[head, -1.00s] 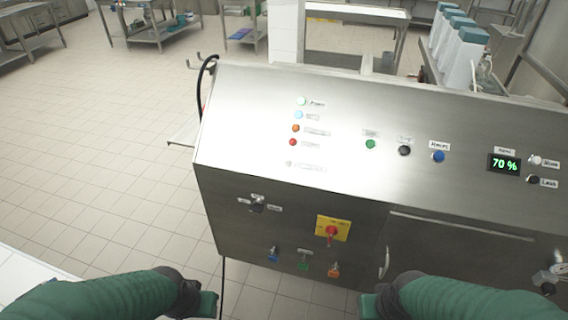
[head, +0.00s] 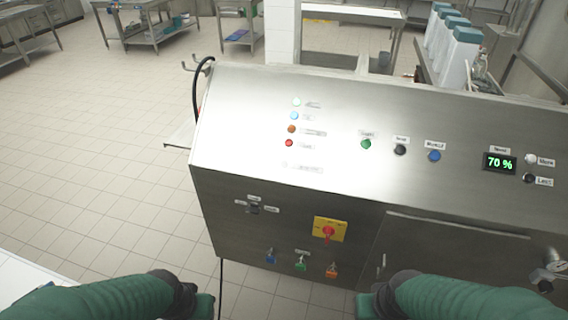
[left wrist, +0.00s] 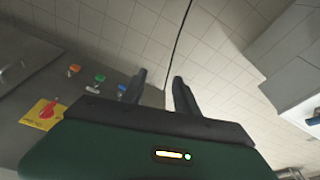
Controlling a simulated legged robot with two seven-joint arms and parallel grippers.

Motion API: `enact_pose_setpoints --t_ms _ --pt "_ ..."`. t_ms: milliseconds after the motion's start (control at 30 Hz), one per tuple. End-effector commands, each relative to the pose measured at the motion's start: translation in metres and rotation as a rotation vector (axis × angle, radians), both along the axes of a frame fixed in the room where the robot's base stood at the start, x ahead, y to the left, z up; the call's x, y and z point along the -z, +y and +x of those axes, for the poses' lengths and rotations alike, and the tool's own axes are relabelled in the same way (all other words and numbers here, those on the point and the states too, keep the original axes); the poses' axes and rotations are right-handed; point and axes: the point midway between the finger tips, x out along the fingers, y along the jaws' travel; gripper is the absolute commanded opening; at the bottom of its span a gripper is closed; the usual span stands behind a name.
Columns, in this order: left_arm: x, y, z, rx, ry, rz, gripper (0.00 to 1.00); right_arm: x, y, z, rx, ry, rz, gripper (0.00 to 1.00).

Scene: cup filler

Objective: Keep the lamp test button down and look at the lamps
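The steel control panel (head: 345,85) slopes up in front of me. Its left part has a column of round lamps: a pale green one (head: 297,102), a light blue one (head: 294,116), an orange one (head: 291,129) and a red one (head: 289,143). Below them is a small pale round part (head: 285,164) with a longer label; the labels are too blurred to read, so I cannot tell which part is the lamp test button. My left gripper (left wrist: 158,75) is empty, its fingers apart, below and in front of the panel. My right gripper (head: 368,304) is low before the cabinet; its fingers are hidden.
Green (head: 366,144), black (head: 400,149) and blue (head: 434,155) buttons sit mid-panel. A display (head: 499,163) reads 70 %. The front face has a selector (head: 254,208), a red-yellow main switch (head: 329,231) and several coloured valves (head: 301,264). Open floor lies left.

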Motion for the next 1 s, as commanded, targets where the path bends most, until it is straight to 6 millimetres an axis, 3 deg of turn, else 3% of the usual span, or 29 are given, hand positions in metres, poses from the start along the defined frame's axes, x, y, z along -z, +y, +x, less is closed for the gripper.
enact_pose_setpoints --t_ms 200,467,1000 --pt "0.0000 0.0000 0.0000 0.000 0.000 0.000 0.35 0.0000 0.0000 0.0000 0.000 0.000 0.000 0.36" --pt "0.0000 0.0000 0.0000 0.000 0.000 0.000 0.01 0.0000 0.0000 0.0000 0.000 0.000 0.000 0.36" --pt "0.0000 0.0000 0.0000 0.000 0.000 0.000 0.00 0.0000 0.0000 -0.0001 0.000 0.000 0.000 0.36"
